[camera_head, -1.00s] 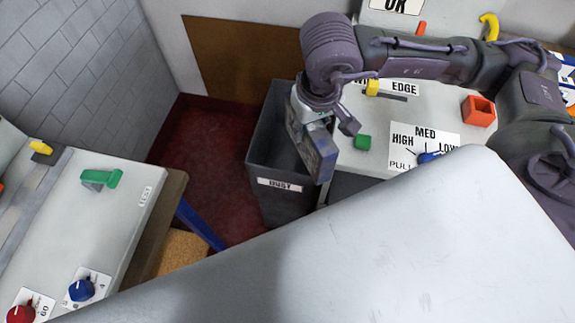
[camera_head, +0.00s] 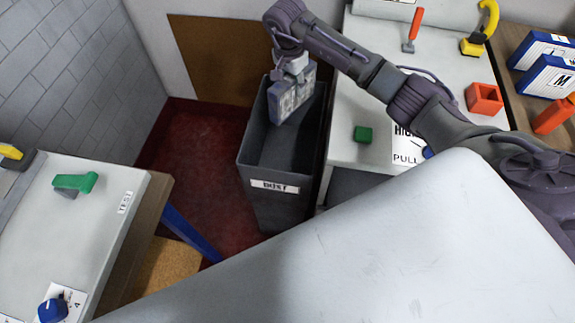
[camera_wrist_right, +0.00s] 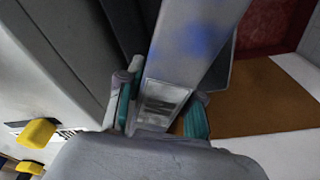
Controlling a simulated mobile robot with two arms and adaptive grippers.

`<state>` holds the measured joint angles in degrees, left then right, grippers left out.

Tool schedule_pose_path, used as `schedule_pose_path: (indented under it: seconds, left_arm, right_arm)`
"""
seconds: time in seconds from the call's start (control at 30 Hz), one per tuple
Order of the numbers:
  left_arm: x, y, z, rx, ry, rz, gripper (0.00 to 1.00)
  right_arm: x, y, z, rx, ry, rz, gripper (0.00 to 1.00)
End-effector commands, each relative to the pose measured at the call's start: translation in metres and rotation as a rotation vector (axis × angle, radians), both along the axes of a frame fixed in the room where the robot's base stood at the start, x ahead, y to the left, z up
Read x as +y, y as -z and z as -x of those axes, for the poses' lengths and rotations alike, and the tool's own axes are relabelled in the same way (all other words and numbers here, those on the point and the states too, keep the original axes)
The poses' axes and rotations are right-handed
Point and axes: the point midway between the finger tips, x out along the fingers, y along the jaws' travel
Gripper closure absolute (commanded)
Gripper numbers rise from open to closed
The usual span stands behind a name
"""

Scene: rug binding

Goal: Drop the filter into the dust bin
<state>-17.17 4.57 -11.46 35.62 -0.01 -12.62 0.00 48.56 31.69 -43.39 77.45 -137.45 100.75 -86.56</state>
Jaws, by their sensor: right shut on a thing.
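The dust bin (camera_head: 275,205) is a tall grey open box with a white label on its front, standing on the dark red floor. The filter (camera_head: 291,95) is a grey rectangular block. My right gripper (camera_head: 292,70) is shut on it and holds it from above, over the far part of the bin's opening. In the right wrist view the filter (camera_wrist_right: 195,45) shows a blue smudge and sits between the teal-padded fingers (camera_wrist_right: 160,100). The filter's lower end appears at or just within the bin's opening; I cannot tell its exact height. My left gripper is out of view.
A brown panel (camera_head: 215,60) is behind. Another bench (camera_head: 100,220) is at left. My own pale body covers the lower right.

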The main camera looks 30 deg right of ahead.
Motion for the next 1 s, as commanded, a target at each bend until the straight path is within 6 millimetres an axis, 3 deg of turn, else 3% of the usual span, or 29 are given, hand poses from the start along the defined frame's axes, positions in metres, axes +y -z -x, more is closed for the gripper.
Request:
schedule_pose_path:
  seconds: [0.1, 0.33, 0.8, 0.83, 1.0]
  left_arm:
    - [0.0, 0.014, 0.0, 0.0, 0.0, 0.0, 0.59]
    - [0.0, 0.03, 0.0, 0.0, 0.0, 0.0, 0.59]
    - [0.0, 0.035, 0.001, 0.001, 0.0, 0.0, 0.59]
    - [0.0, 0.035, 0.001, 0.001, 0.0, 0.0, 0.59]
    - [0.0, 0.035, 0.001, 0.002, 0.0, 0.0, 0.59]
  right_arm:
    - [0.001, 0.019, 0.001, 0.002, -0.003, 0.0, 1.0]
    - [0.001, 0.044, 0.001, 0.001, -0.005, -0.002, 1.0]
    - [0.0, 0.052, 0.0, 0.0, -0.005, 0.0, 1.0]
    - [0.0, 0.052, 0.0, 0.0, -0.006, 0.0, 0.63]
    - [0.0, 0.052, 0.0, 0.0, -0.006, 0.0, 0.35]
